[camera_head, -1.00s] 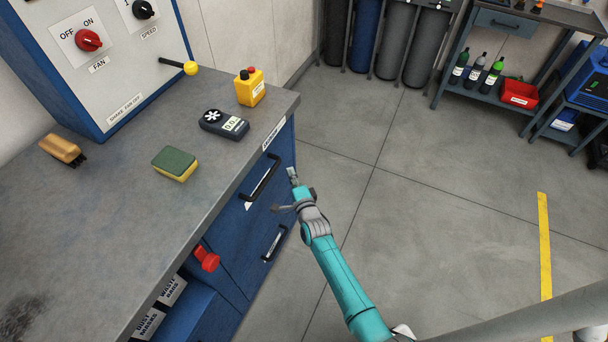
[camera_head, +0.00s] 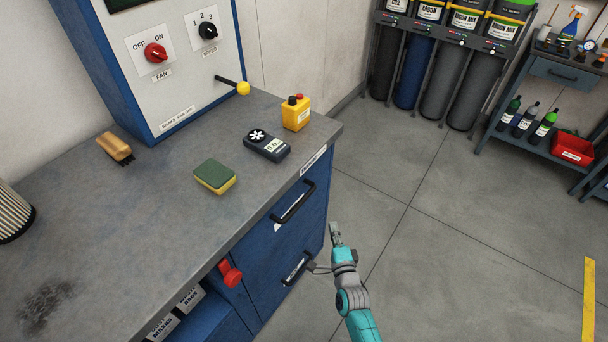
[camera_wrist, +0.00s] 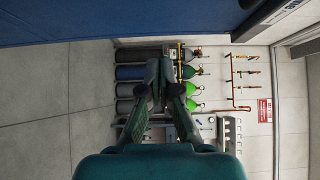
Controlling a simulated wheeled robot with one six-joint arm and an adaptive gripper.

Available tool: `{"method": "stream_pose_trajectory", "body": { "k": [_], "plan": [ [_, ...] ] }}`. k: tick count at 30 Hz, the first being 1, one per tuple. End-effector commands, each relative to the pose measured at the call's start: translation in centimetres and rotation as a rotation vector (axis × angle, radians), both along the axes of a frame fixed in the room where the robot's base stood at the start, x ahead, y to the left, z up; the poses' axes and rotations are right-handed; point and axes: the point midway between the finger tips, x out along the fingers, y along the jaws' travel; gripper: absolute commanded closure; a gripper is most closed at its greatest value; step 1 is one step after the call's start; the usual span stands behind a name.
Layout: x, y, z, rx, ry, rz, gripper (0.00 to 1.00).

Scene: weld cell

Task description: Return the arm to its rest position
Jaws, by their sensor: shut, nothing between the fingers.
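My gripper (camera_head: 335,229) is at the end of my teal arm, in front of the bench's blue drawers and a little to their right in the head view. It is empty, and its fingers are together. In the wrist view my gripper (camera_wrist: 163,88) points toward the gas cylinders by the far wall, with nothing between its fingers. The blue drawer front (camera_wrist: 120,16) runs along the top of that view.
Drawer handles (camera_head: 292,202) and a red knob (camera_head: 230,273) stick out. The floor to the right is clear.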

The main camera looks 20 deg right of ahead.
Motion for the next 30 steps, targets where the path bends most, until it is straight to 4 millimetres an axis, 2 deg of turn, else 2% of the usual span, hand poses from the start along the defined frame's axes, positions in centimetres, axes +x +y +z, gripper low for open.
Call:
{"method": "stream_pose_trajectory", "body": {
  "k": [7, 11, 16, 20, 26, 30],
  "plan": [
    [-0.6, 0.1, -0.1, -0.012, 0.005, 0.002, 1.00],
    [-3.4, 0.7, -0.6, -0.082, 0.030, 0.011, 1.00],
    [-9.9, 2.0, -1.0, -0.255, 0.086, 0.036, 1.00],
    [-15.0, 2.9, -0.5, -0.399, 0.127, 0.060, 1.00],
    [-22.4, 4.1, 1.2, -0.618, 0.184, 0.102, 1.00],
    [-27.1, 4.7, 3.1, -0.772, 0.221, 0.135, 1.00]
  ]
}}
